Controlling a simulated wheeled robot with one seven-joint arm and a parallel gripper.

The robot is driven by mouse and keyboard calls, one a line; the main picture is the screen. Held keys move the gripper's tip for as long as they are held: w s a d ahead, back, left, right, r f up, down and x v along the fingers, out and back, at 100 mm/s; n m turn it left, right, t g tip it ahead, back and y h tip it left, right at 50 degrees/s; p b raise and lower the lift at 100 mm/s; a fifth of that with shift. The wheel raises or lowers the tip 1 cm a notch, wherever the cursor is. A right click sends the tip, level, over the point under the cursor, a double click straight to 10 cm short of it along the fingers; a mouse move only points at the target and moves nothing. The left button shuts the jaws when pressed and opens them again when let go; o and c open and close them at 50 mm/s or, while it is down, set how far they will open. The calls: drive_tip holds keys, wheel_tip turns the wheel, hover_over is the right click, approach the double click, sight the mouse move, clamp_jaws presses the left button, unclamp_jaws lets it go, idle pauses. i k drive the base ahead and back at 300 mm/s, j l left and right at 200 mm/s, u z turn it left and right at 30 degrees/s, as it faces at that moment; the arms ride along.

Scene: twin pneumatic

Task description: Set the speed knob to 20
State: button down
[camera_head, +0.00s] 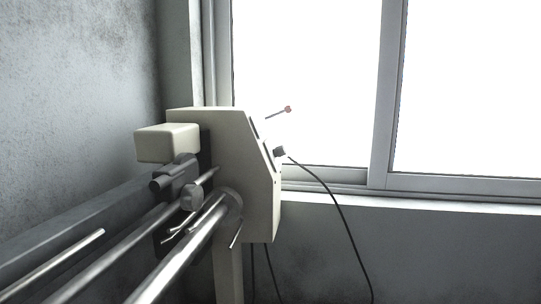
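A cream machine housing (245,165) stands left of centre, seen from its side. Its sloped front edge faces right and its panel face is seen nearly edge-on. A small dark grey part (280,151) sticks out from that face; I cannot tell whether it is the speed knob or a plug. No dial numbers or markings are readable. A thin lever with a red tip (287,109) sticks out above it. My gripper is not in view.
Long metal rods (185,245) run from the lower left to the housing. A cream block (167,142) sits at its left. A black cable (335,205) hangs to the right. A bright window (310,80) with a sill (420,205) is behind. The space right of the housing looks clear.

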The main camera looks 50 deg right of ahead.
sight(280, 151)
drive_tip(key=i+z, duration=0.1)
drive_tip(key=z, duration=0.6)
